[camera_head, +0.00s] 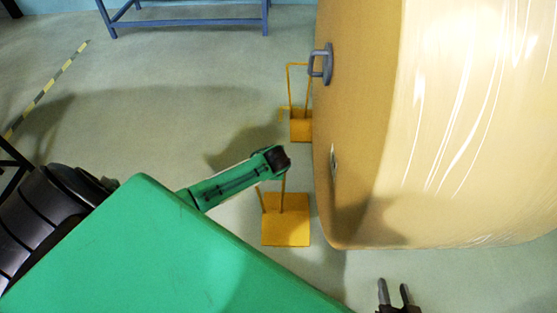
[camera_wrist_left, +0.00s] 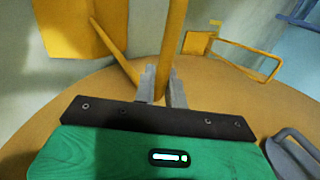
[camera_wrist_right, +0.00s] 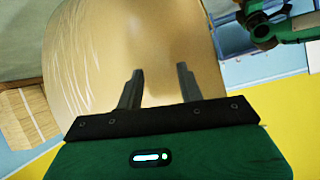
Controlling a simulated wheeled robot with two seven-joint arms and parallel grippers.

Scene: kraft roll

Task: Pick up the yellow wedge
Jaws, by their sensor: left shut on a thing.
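Two yellow wedges with upright bar handles are beside the big kraft roll (camera_head: 360,120). The nearer wedge (camera_head: 286,228) is below my left gripper in the head view; its yellow plate also shows in the left wrist view (camera_wrist_left: 75,25). In that view my left gripper (camera_wrist_left: 163,85) is shut on one bar of its handle. Whether the wedge touches the floor, I cannot tell. The farther wedge (camera_head: 301,130) stands against the roll and shows in the left wrist view (camera_wrist_left: 200,43). My right gripper (camera_head: 395,292) is open and empty, facing the roll in the right wrist view (camera_wrist_right: 158,85).
The roll has a glossy wrapped side and a grey handle (camera_head: 321,64) on its brown end face. A blue metal frame (camera_head: 190,22) stands at the back. Striped tape (camera_head: 48,88) marks the floor at left. The floor between is clear.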

